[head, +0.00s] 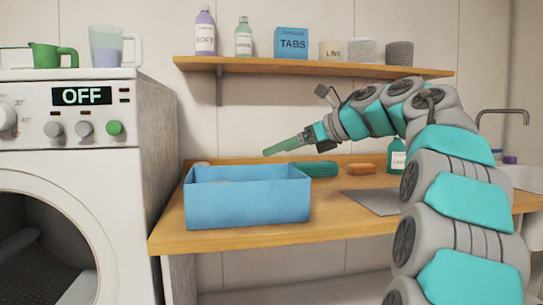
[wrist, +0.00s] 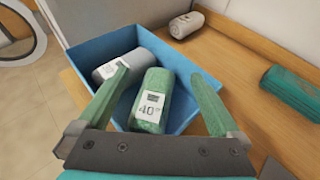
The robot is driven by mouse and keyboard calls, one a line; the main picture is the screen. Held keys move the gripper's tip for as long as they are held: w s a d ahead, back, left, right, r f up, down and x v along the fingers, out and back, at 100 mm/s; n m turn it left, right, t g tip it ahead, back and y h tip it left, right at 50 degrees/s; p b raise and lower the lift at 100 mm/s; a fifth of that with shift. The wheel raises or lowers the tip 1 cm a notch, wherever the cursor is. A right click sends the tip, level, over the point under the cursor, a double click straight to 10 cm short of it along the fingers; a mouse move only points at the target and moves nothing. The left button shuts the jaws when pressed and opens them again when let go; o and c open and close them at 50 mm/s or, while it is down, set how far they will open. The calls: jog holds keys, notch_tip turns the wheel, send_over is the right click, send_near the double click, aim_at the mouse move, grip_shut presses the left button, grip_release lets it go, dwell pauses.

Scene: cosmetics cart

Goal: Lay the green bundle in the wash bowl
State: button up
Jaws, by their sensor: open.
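The wash bowl, a blue rectangular tub (head: 248,205), stands on the wooden counter; it also shows in the wrist view (wrist: 75,53). In the wrist view a green bundle (wrist: 154,90) with a white "40°" label lies inside it, beside a grey bundle (wrist: 118,66). In the head view the bowl's front wall hides the green bundle. My gripper (head: 268,152) is above the bowl, tilted down. In the wrist view its green fingers (wrist: 160,73) are spread, one on each side of the green bundle, apart from it as far as I can tell.
A teal roll (head: 318,169) lies on the counter right of the bowl, with an orange bar (head: 361,169) beyond it. A pale roll (wrist: 186,25) lies behind the bowl. A green bottle (head: 397,158) stands near the sink (head: 520,177). A shelf (head: 300,66) hangs above.

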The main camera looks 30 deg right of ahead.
jog(key=v, duration=0.7)
dwell(0.5)
